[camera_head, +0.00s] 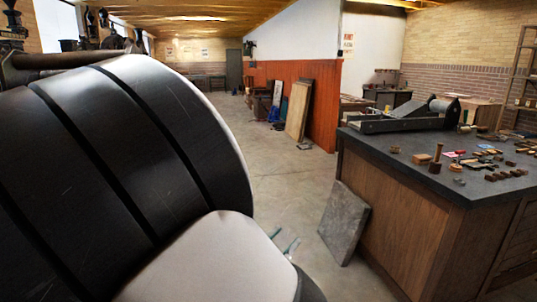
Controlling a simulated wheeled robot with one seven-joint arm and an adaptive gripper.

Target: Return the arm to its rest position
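My own arm (120,150), black and pale grey, fills the left and lower left of the head view, very close to the camera. It hides most of what lies behind it. Two small teal tips, which look like the fingertips of my gripper (283,241), show just past the arm's lower right edge. They stand apart, with floor visible between them. I see nothing held between them. The rest of the gripper is hidden behind the arm.
A wooden cabinet with a dark top (440,165) stands at right, bearing a flat press (408,117) and several small blocks. A grey slab (343,222) leans against its side. Boards (299,110) lean on the red partition (322,90). The central floor (275,165) is clear.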

